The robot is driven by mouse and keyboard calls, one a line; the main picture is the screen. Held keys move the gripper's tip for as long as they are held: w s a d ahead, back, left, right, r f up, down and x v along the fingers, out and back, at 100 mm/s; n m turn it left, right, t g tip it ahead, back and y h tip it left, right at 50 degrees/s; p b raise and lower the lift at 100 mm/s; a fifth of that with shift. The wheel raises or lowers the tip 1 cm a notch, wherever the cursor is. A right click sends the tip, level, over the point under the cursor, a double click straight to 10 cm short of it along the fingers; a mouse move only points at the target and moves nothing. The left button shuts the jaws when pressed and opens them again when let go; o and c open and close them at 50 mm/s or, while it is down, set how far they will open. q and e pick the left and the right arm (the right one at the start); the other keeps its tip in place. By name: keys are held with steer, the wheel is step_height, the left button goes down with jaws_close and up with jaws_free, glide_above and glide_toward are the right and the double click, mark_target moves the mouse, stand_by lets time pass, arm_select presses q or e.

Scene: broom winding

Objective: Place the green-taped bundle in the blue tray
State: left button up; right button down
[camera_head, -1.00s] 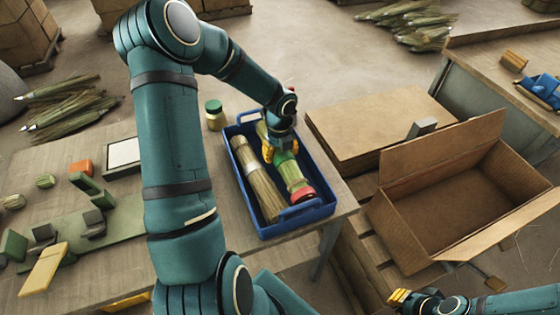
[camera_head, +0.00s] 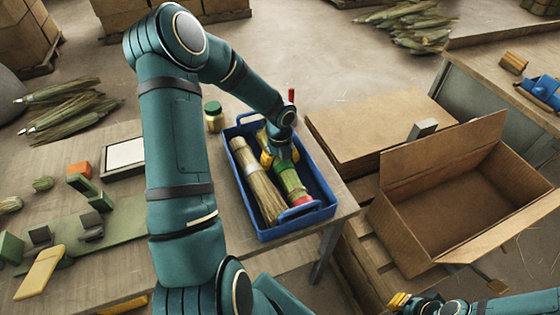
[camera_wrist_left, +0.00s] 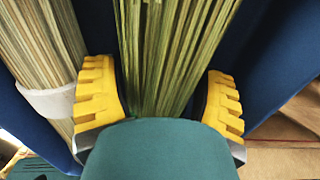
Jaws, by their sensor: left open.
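The green-taped bundle (camera_head: 291,182) lies lengthwise in the right half of the blue tray (camera_head: 268,233), its pinkish-red end toward the near side. My left gripper (camera_head: 282,158) is over its far part, with the fingers down in the tray. In the left wrist view, the open yellow fingers (camera_wrist_left: 165,103) straddle the straw (camera_wrist_left: 172,55), with gaps showing on both sides. My wrist hides part of the bundle. A second, pale-banded bundle (camera_head: 258,184) lies beside it in the tray. My right gripper (camera_head: 399,301) is at the bottom edge, its jaw opening unclear.
A small jar (camera_head: 213,117) stands left of the tray. A white-topped panel (camera_head: 124,154) and several blocks lie on the table at left. An open cardboard box (camera_head: 450,195) and flat cardboard (camera_head: 365,125) are to the right of the tray.

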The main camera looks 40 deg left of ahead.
arm_select(q)
step_height(320, 180, up, 12)
steer(key=p, duration=0.3)
steer(key=shift+a+r, duration=0.1)
steer(key=shift+r, duration=0.05)
stand_by(0.4)
